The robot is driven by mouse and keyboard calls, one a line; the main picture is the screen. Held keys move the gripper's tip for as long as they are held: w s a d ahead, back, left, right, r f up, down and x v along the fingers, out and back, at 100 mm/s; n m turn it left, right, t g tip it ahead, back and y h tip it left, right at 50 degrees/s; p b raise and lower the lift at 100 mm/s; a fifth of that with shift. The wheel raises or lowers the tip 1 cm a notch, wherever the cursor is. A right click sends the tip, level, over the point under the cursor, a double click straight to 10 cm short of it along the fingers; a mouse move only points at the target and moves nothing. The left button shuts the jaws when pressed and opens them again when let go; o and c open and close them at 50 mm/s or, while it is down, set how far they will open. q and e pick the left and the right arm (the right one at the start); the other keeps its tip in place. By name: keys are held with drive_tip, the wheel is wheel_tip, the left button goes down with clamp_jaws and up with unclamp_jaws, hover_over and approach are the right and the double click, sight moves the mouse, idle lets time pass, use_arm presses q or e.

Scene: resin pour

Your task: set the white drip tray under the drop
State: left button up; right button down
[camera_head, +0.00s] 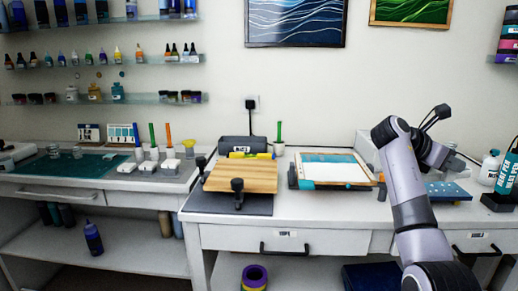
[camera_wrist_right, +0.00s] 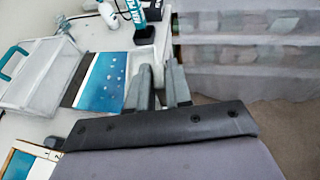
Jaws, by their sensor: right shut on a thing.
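My right gripper (camera_wrist_right: 161,76) is shut on the rim of a white tray (camera_wrist_right: 142,58), which shows past the fingers in the right wrist view. The tray is beside a blue dotted board (camera_wrist_right: 103,79); I cannot tell whether it touches the worktop. In the head view my right arm hides most of this tray. A framed panel with blue and white resin (camera_head: 335,168) lies on the worktop left of my right arm. Teal resin (camera_head: 306,184) shows at its front left corner. My left gripper is not in view.
A wooden board (camera_head: 240,178) with black clamps is left of the panel. A clear bin with a teal handle (camera_wrist_right: 38,78) stands left of the dotted board. Bottles (camera_head: 490,167) stand at the right. The worktop's front edge is close, above drawers with black handles (camera_head: 284,250).

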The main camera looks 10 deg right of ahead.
drive_tip(key=w+a+f+n+t+y+p, duration=0.15)
drive_tip(key=a+f+n+t, duration=0.25)
drive_tip(key=a+n+t, duration=0.5)
drive_tip(key=s+a+f+n+t+y, duration=0.3)
drive_tip(key=s+a+f+n+y, duration=0.2)
drive_tip(key=a, duration=0.8)
drive_tip(key=s+a+f+n+t+y+p, duration=0.1)
drive_tip(key=s+a+f+n+y, duration=0.4)
drive_tip(key=a, duration=0.8)
wheel_tip(320, 180, down, 2)
drive_tip(key=shift+s+f+t+y, duration=0.25)
drive_tip(key=shift+s+t+y, duration=0.75)
drive_tip(key=shift+s, duration=0.25)
